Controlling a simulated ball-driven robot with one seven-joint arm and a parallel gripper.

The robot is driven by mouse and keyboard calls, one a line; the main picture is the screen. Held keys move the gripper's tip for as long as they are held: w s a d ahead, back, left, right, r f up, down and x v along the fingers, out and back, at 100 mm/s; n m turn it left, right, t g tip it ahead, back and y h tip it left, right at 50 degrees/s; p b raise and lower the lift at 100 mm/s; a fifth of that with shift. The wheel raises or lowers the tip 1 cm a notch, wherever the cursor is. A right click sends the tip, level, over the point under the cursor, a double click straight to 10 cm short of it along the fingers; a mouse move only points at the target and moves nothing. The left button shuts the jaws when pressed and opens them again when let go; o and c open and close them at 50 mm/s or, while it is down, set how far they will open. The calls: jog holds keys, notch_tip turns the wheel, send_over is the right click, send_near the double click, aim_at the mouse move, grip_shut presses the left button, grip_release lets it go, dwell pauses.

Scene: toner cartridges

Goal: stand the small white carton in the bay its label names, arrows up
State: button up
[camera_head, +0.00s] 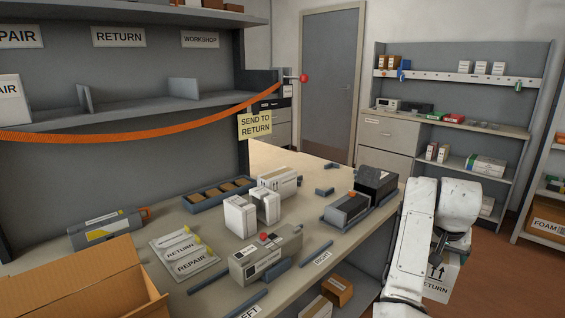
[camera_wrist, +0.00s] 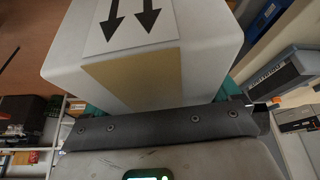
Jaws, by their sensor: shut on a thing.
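The small white carton (camera_head: 440,283) hangs at the lower right in the head view, beyond the table's right edge. Its label reads RETURN, with two arrows pointing up. My gripper is shut on it, and my white arm hides its left part. In the wrist view the carton (camera_wrist: 205,62) fills the top, with two black arrows and a tan strip, held in my gripper (camera_wrist: 160,98). The RETURN bay (camera_head: 128,82), under its RETURN sign (camera_head: 119,37), looks empty. It lies between the REPAIR and WORKSHOP bays on the left shelf (camera_head: 130,113).
An orange strap (camera_head: 150,138) sags across the bay front to a red knob (camera_head: 304,78). A note (camera_head: 255,126) reads SEND TO RETURN. A white carton (camera_head: 8,98) stands in the REPAIR bay. Cartridges, cartons and an open box (camera_head: 90,285) crowd the table (camera_head: 215,222).

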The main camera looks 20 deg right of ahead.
jog(key=w+a+f+n+t+y+p, duration=0.15)
jog(key=a+f+n, duration=0.35)
jog(key=a, duration=0.8)
jog(key=a+f+n+y+p, duration=0.15)
jog(key=a+f, duration=0.45)
jog(key=a, duration=0.7)
jog(key=s+a+f+n+p, duration=0.1)
jog(key=s+a+f+n, duration=0.15)
jog(key=a, duration=0.35)
jog(key=s+a+f+n, duration=0.2)
jog(key=s+a, duration=0.2)
jog(key=a, duration=0.1)
jog(key=s+f, duration=0.4)
jog(key=f, duration=0.1)
jog(key=shift+a+f+y, duration=0.2)
jog(key=shift+f+y, duration=0.05)
jog(key=shift+y, duration=0.15)
jog(key=shift+t, duration=0.25)
